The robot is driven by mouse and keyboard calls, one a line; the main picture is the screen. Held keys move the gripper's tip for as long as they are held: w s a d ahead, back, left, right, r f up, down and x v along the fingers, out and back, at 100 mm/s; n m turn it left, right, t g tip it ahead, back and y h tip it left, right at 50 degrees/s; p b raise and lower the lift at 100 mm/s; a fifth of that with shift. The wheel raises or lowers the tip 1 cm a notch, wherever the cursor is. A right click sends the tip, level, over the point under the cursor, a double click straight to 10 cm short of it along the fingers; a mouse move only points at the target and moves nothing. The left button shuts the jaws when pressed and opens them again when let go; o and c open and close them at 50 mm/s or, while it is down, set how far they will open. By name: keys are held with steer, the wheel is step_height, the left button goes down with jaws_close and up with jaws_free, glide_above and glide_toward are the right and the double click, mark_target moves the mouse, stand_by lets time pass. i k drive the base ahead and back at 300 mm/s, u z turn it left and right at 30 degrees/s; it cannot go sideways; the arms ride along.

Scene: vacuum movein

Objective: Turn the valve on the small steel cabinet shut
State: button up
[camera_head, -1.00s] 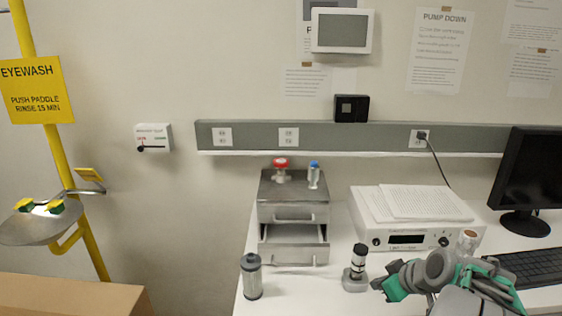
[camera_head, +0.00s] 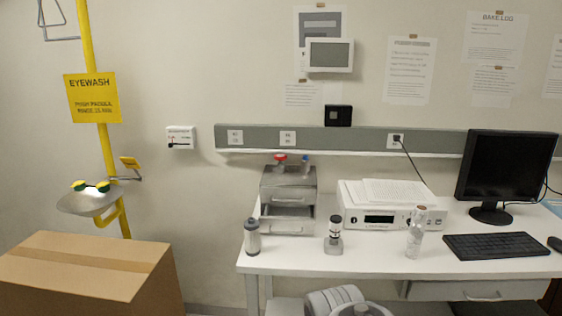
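The small steel cabinet (camera_head: 289,180) stands on the white bench near its left end, against the wall. Its lower drawer (camera_head: 286,223) looks pulled out. On its top is a red-handled valve (camera_head: 281,158); its exact handle angle is too small to tell. My gripper is not in view; only pale rounded parts, probably of my arm, show at the bottom edge, well apart from the cabinet.
On the bench (camera_head: 375,262) are a grey canister (camera_head: 252,238), a small black-topped device (camera_head: 334,236), a clear bottle (camera_head: 416,235), a white instrument (camera_head: 380,215), a keyboard (camera_head: 497,245) and a monitor (camera_head: 506,170). A cardboard box (camera_head: 70,285) and eyewash basin (camera_head: 88,201) stand left.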

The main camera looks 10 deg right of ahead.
mark_target(280, 157)
steer(key=u, duration=0.65)
steer(key=i, duration=0.8)
